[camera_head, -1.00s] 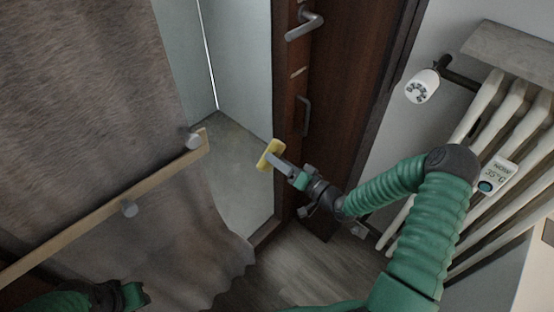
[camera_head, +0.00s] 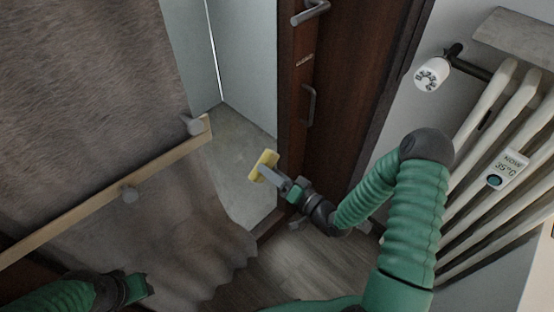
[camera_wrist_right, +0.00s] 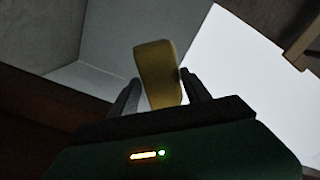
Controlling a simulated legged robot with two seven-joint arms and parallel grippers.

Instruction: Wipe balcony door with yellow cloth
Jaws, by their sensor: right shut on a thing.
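The yellow cloth (camera_head: 263,164) is a small block-like piece held at the tip of my right gripper (camera_head: 267,174). In the right wrist view the cloth (camera_wrist_right: 158,72) stands between the two fingers of the gripper (camera_wrist_right: 160,95), which are shut on it. The dark brown door (camera_head: 345,90) with grey metal handles stands behind and right of the gripper. The cloth shows in front of the opening beside the door frame; whether it touches any surface cannot be told. My left gripper (camera_head: 138,288) is at the lower left, its fingers too unclear to judge.
A brown curtain (camera_head: 80,90) with a wooden rail (camera_head: 110,190) and grey knobs fills the left. A white radiator (camera_head: 480,170) with a valve knob (camera_head: 431,74) and a thermometer (camera_head: 508,169) stands at the right. Wooden floor (camera_head: 310,265) shows below the door.

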